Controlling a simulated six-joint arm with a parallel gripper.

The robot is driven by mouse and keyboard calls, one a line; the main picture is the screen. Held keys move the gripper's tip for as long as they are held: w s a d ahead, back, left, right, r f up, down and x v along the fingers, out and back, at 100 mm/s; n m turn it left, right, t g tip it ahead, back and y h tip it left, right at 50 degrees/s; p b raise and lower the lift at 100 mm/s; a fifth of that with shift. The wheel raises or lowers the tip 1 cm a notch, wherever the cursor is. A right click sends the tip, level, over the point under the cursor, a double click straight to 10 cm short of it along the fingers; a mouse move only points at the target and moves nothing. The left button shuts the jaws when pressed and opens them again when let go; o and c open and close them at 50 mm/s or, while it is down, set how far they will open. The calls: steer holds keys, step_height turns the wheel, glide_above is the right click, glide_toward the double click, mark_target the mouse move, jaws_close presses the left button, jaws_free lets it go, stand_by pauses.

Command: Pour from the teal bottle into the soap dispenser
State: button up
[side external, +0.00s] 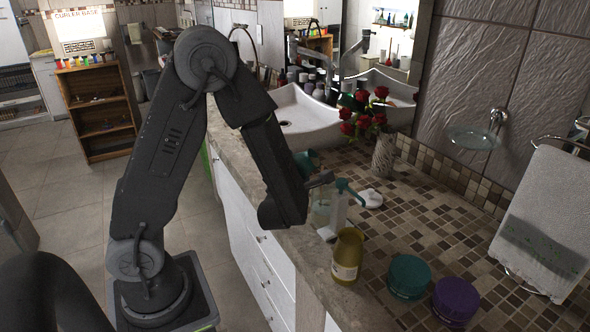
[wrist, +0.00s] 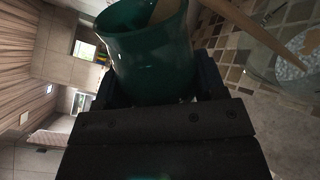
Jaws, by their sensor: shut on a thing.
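My gripper (side external: 318,181) is shut on the teal bottle (side external: 306,161), above the counter's front edge. In the wrist view the teal bottle (wrist: 150,58) fills the space between the jaws, and its open rim shows at the top. Its tilt is hard to tell, and no liquid is seen leaving it. The soap dispenser (side external: 338,212) stands on the counter just right of and below my gripper, with a pale body and a teal pump head. My gripper partly hides the area beside it.
A yellow-brown bottle (side external: 347,256), a teal jar (side external: 408,276) and a purple jar (side external: 455,299) stand nearer the camera. A vase (side external: 384,158) with red roses and a small white dish (side external: 371,198) are behind the dispenser. The tiled counter (side external: 430,215) is clear to the right.

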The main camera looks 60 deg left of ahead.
mark_target(294, 155)
steer(key=m, duration=0.2)
steer(key=shift+r+m, duration=0.3)
steer(key=shift+r, duration=0.05)
steer(key=shift+r+m, duration=0.35)
steer(key=shift+m, duration=0.65)
steer(key=shift+w+r+m, duration=0.1)
steer(key=shift+r+m, duration=0.05)
steer(key=shift+m, duration=0.15)
step_height(294, 155, up, 2)
steer(key=n, duration=0.9)
steer(key=r+n, duration=0.1)
steer(key=n, duration=0.2)
steer(key=shift+r, duration=0.2)
steer(key=n, duration=0.2)
steer(key=r+n, duration=0.1)
steer(key=n, duration=0.1)
